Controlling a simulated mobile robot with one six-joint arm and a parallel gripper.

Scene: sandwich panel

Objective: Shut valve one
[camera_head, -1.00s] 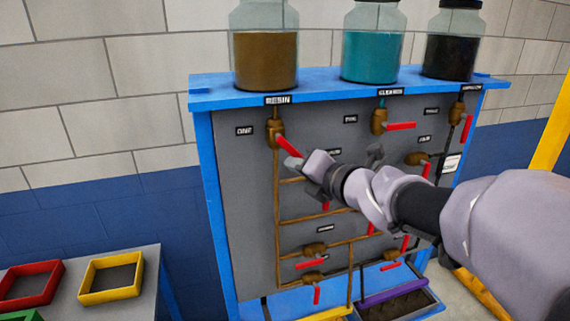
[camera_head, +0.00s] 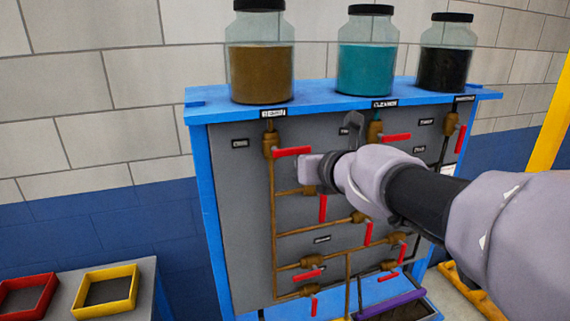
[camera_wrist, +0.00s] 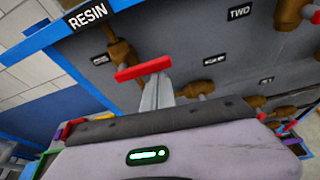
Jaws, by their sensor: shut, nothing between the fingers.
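Valve one is the brass valve (camera_head: 270,145) at the panel's top left, under the RESIN label and beside a small blurred label (camera_head: 239,143). Its red handle (camera_head: 292,151) points right, about level. In the wrist view the red handle (camera_wrist: 143,70) lies across the tips of my fingers, and the brass body (camera_wrist: 122,50) is behind it. My gripper (camera_head: 306,167) is shut and empty, just below the handle's right end. In the wrist view the closed fingers (camera_wrist: 156,92) reach up to the handle and seem to touch it; exact contact is unclear.
Jars of brown (camera_head: 262,70), teal (camera_head: 367,68) and black (camera_head: 445,68) stuff stand on the blue shelf (camera_head: 330,102). Several other red-handled valves and brass pipes sit on the grey panel (camera_head: 235,200). My arm covers part of its right side. Coloured trays (camera_head: 106,291) lie at lower left.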

